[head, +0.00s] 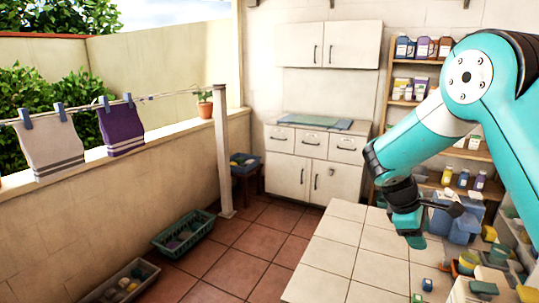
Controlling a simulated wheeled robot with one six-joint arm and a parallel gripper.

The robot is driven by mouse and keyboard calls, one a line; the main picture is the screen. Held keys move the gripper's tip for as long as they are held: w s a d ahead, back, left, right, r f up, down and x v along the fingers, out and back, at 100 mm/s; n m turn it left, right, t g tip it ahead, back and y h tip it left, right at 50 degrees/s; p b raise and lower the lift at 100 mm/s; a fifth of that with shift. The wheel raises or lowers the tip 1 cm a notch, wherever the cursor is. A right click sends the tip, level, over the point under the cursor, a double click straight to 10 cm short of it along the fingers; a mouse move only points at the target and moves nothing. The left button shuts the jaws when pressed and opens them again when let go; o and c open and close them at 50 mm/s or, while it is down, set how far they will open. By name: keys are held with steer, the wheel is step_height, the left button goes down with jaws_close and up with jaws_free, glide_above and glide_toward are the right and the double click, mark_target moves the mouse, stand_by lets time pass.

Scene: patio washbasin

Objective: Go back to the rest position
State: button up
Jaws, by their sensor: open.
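My gripper (441,211) is at the end of my teal arm, on the right side of the head view. It is open and appears empty, held above the far right part of the tiled counter (345,245). It overlaps a blue container (463,225) in the picture; I cannot tell whether they touch.
Small items and bowls (468,262) crowd the counter's right side; its left part is bare. Shelves (482,153) with bottles stand behind my arm. A white cabinet (285,160) stands at the back. A green basket (184,234) sits on the floor. Cloths hang on a line (80,105).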

steer(key=s+a+r+m+t+y+b, duration=0.1)
steer(key=s+a+r+y, duration=0.2)
steer(key=a, duration=0.4)
steer(key=s+a+r+t+y+b, duration=0.1)
steer(key=s+a+y+b, duration=0.1)
steer(key=s+a, duration=0.4)
steer(key=s+a+r+y+b, duration=0.1)
steer(key=s+a+y, duration=0.1)
steer(key=s+a, duration=0.4)
steer(key=s+a+r+m+g+y, duration=0.1)
steer(key=s+a, duration=0.5)
steer(key=s, duration=0.6)
steer(key=shift+a+r+y+b, duration=0.15)
steer(key=shift+r+y+b, duration=0.3)
steer(key=shift+y, duration=0.75)
